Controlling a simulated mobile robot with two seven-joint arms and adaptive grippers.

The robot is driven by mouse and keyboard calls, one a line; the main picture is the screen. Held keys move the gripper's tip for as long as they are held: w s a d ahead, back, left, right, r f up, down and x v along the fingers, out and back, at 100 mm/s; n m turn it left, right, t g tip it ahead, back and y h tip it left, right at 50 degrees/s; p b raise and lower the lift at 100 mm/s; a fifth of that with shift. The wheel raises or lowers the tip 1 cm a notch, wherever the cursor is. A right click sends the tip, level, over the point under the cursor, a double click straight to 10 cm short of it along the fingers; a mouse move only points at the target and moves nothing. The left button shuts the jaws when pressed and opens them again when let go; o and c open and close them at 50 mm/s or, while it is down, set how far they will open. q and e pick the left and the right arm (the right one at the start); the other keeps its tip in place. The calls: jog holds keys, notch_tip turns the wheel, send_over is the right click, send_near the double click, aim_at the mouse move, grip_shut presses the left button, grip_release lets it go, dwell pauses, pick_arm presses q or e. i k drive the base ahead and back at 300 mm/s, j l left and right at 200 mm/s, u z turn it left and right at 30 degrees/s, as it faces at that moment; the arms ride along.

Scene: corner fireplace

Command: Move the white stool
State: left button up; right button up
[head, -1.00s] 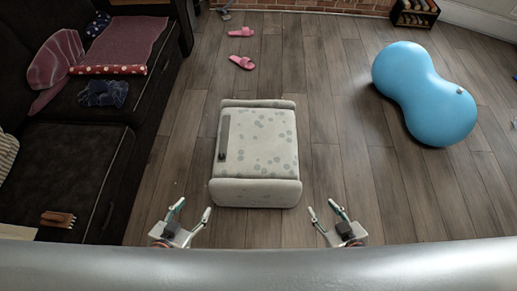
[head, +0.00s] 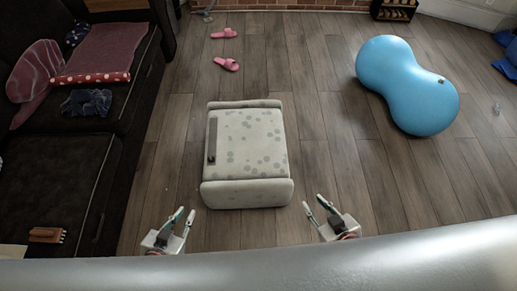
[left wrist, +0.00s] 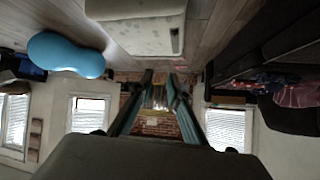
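The white stool (head: 250,150) stands on the wooden floor in the middle of the head view. It is low and padded, with grey spots and rolled ends. A dark remote-like object (head: 212,140) lies along its left edge. The stool also shows at the top of the left wrist view (left wrist: 140,30), which appears upside down. My left gripper (head: 182,222) is open and empty, in front of the stool's near left corner. My right gripper (head: 317,208) is open and empty, near the stool's near right corner. Neither gripper touches the stool.
A dark sofa (head: 60,180) with cloths lines the left side. A blue peanut-shaped ball (head: 405,85) lies at the right. Pink slippers (head: 227,64) lie beyond the stool. A small rack (head: 394,9) stands at the back. The floor right of the stool is clear.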

aim_at(247, 140)
jog(key=i+l, duration=0.1)
jog(key=l, duration=0.35)
jog(key=i+l, duration=0.1)
jog(key=l, duration=0.4)
jog(key=i+l, duration=0.1)
jog(key=l, duration=0.35)
jog(key=i+l, duration=0.1)
jog(key=l, duration=0.85)
jog(key=i+l, duration=0.15)
jog(key=l, duration=0.35)
jog(key=i, duration=0.5)
